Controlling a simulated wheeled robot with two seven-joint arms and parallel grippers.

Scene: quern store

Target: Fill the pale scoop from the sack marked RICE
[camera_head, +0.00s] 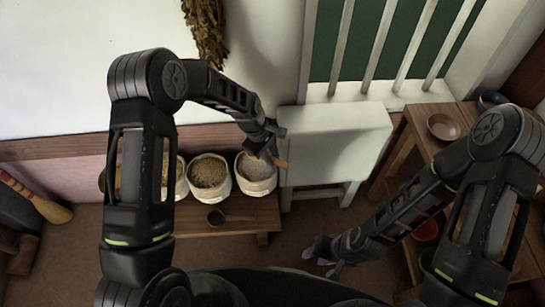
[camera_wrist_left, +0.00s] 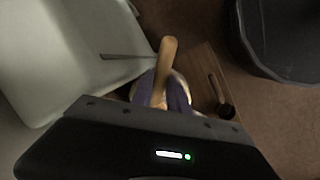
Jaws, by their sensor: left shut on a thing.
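My left gripper (camera_head: 268,153) is shut on the pale scoop, low over the right-hand sack (camera_head: 256,187), which has a rolled white rim and whitish grain. In the left wrist view the purple fingers (camera_wrist_left: 164,96) grip the pale scoop (camera_wrist_left: 168,52), whose handle sticks up between them. The scoop's bowl is hidden, so I cannot tell whether it touches the grain or holds any. No RICE marking is readable. My right gripper (camera_head: 323,258) is open and empty, in front of the white cabinet and low above the floor.
A sack of brown grain (camera_head: 209,182) stands just left, with more sacks partly behind my left arm. A dark scoop (camera_head: 225,217) lies on the wooden bench (camera_head: 250,214). A white cabinet (camera_head: 335,135) stands close right. A wooden table with a brown bowl (camera_head: 443,127) is further right.

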